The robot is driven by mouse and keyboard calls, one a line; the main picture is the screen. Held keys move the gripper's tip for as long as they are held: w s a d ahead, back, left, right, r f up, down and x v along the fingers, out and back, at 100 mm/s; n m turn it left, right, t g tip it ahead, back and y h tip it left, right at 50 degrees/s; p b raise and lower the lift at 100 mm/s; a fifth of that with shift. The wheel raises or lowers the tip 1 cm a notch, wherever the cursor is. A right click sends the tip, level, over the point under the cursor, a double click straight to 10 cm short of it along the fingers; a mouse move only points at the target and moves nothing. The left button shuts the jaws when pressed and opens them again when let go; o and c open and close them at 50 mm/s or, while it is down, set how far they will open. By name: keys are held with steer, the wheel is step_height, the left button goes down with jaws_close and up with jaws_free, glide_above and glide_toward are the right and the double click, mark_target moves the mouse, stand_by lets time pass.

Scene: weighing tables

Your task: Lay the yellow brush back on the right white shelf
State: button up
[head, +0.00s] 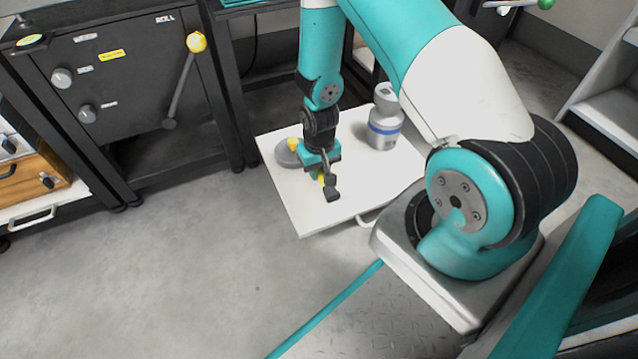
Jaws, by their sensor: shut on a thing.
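My gripper (329,187) hangs pointing down over a low white shelf (312,216) in the middle of the head view. It is shut on the yellow brush (321,178), of which only a small yellow part shows between and beside the dark fingers. The rest of the brush is hidden by the gripper. I cannot tell whether the brush touches the shelf.
On the shelf, a grey rounded thing with a yellow part (286,153) lies behind left of my gripper. A grey canister with a blue band (384,124) stands at the back right. The shelf's front is bare. A dark cabinet (125,75) with a yellow-knobbed lever stands left.

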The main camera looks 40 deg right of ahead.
mark_target(319, 186)
step_height(319, 186, down, 4)
steer(key=shift+f+b, duration=0.1)
steer(key=shift+b, duration=1)
steer(key=shift+r, duration=0.2)
steer(key=shift+f, duration=0.15)
steer(key=o, duration=0.7)
